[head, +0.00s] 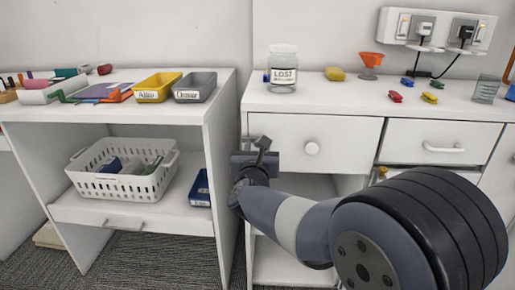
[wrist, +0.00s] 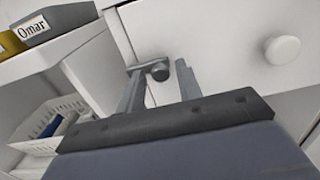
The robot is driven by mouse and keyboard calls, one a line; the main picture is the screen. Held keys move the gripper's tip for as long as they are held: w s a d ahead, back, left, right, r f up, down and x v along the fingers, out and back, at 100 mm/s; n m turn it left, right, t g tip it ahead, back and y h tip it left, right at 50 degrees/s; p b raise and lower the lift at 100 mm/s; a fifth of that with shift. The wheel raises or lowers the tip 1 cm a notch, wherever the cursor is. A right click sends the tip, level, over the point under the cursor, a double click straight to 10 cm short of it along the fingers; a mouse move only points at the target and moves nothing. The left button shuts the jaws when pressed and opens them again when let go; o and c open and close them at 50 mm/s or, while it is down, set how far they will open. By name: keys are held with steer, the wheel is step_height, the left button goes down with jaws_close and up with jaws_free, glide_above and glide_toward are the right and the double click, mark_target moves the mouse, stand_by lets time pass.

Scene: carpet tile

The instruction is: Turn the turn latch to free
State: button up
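The turn latch (wrist: 158,71) seems to be the short dark grey piece with a rounded end on the white cabinet front in the wrist view. Its rounded end lies between my two fingertips, close to the left one. My gripper (wrist: 162,80) is open, with a clear gap at the right finger. I cannot tell whether the left finger touches the latch. In the head view my gripper (head: 255,155) is at the left edge of the right cabinet, beside the top drawer. The latch is hard to make out there, and its turned position is unclear.
A white drawer (head: 325,144) with a round knob (head: 312,148) is just right of my gripper. The left desk's side panel (head: 222,170) stands close on the left. A white basket (head: 120,185) sits on its shelf. A glass jar (head: 282,65) stands on the cabinet top.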

jaws_close()
steer(key=shift+r+n, duration=0.1)
steer(key=shift+n, duration=0.2)
steer(key=n, duration=0.1)
steer(key=r+n, duration=0.1)
steer(key=n, duration=0.1)
steer(key=shift+a+r, duration=0.15)
steer(key=shift+a, duration=0.05)
steer(key=n, duration=0.1)
steer(key=r+n+p, duration=0.1)
steer(key=n, duration=0.1)
steer(key=a+n+p, duration=0.1)
steer(key=n, duration=0.1)
steer(key=shift+r, duration=0.2)
steer(key=shift+a+r+n+p, duration=0.15)
steer(key=shift+a+n+p, duration=0.5)
steer(key=shift+n, duration=0.85)
steer(key=shift+a+r+n+p, duration=0.15)
steer(key=shift+a+n+p, duration=0.15)
steer(key=shift+n+p, duration=0.95)
steer(key=shift+a+r+n+p, duration=0.15)
steer(key=shift+a+n+p, duration=0.35)
steer(key=shift+n, duration=1.25)
